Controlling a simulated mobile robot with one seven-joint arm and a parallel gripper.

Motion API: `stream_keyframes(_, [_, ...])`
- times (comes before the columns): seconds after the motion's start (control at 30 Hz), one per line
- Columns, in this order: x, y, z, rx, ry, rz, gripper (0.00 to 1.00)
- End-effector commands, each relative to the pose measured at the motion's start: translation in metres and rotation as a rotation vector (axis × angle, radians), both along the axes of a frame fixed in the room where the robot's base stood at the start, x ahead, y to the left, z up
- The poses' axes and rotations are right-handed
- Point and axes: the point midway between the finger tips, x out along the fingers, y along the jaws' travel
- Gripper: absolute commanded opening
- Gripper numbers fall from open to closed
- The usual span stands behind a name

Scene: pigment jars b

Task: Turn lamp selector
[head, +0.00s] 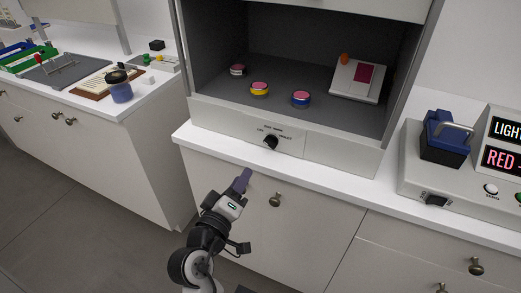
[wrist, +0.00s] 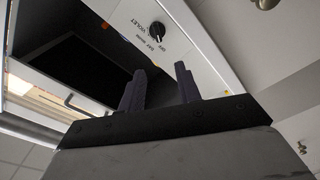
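The lamp selector is a black knob (head: 270,142) on the white front panel below the open booth, with small printed labels around it. In the wrist view the knob (wrist: 157,30) shows beyond the fingertips, with a label reading VIOLET beside it. The direction of its pointer is hard to tell. My gripper (head: 243,180) is below and left of the knob in the head view, in front of the cabinet, and apart from it. In the wrist view my gripper (wrist: 159,84) has its two dark purple fingers spread with nothing between them.
The grey booth (head: 305,65) holds several coloured jars and a white board (head: 357,80). A white counter ledge (head: 200,143) runs below the panel. A device with a blue block (head: 445,140) stands right. A lidded jar (head: 119,88) stands on the left counter.

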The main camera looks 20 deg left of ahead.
Motion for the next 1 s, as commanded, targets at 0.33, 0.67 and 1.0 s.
stream_keyframes(0.33, [0.023, -0.014, -0.003, -0.039, 0.021, -0.054, 0.34])
stream_keyframes(0.67, [0.093, -0.015, -0.002, -0.037, 0.021, -0.051, 0.34])
stream_keyframes(1.0, [0.134, -0.016, -0.004, -0.036, 0.020, -0.048, 0.34])
